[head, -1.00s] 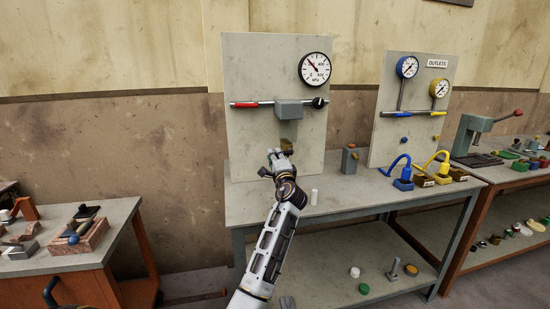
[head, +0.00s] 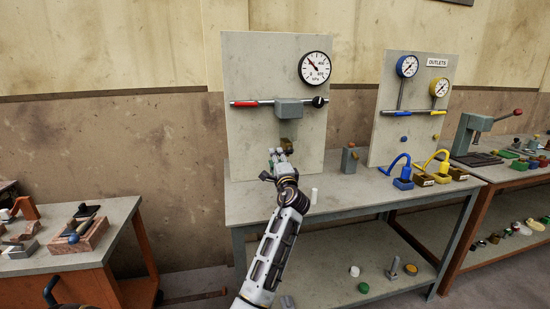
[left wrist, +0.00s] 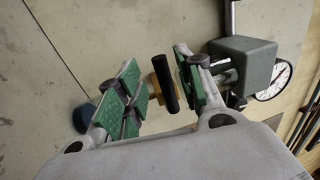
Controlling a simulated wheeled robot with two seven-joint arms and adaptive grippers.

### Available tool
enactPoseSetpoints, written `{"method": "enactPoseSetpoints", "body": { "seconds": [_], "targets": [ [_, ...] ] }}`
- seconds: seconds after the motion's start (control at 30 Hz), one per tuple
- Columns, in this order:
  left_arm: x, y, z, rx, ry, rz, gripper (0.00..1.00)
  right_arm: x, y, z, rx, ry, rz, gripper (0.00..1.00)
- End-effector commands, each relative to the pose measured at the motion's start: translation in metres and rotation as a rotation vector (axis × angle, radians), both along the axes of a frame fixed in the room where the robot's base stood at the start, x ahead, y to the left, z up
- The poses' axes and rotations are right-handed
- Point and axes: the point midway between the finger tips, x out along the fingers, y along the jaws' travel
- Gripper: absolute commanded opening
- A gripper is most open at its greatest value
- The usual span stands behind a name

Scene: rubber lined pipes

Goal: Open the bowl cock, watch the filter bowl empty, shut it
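The filter's grey block (head: 289,109) is fixed to the upright panel on the pipe. It also shows in the left wrist view (left wrist: 243,65). Below it sits the brass bowl cock (head: 288,142), with a black lever (left wrist: 165,84) on its brass body (left wrist: 157,88) in the left wrist view. My left gripper (head: 280,155) is just below and in front of the cock. Its green-padded fingers (left wrist: 160,88) are apart, with the lever in the gap between them, nearer the right finger; contact cannot be told. The bowl and its contents are mostly hidden. My right gripper is not in view.
A white-faced gauge (head: 314,68) and a red-handled lever (head: 246,104) are on the same panel. A white cylinder (head: 314,196) stands on the bench near my forearm. A grey block with a brown top (head: 350,159) stands to the right.

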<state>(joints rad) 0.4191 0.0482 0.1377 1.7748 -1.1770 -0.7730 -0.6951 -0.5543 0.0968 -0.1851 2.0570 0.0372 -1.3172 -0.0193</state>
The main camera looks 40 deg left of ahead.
Motion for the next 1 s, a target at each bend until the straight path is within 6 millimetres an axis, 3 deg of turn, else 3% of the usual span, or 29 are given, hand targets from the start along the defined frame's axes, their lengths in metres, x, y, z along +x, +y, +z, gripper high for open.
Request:
{"method": "enactPoseSetpoints", "body": {
  "seconds": [0.7, 1.0],
  "targets": [
    [-0.055, -0.064, -0.018, -0.002, 0.001, 0.001, 0.37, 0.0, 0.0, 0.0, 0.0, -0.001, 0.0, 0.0],
    [-0.063, -0.072, -0.02, -0.002, 0.001, 0.002, 0.37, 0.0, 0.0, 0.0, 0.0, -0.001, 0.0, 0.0]
  ]
}}
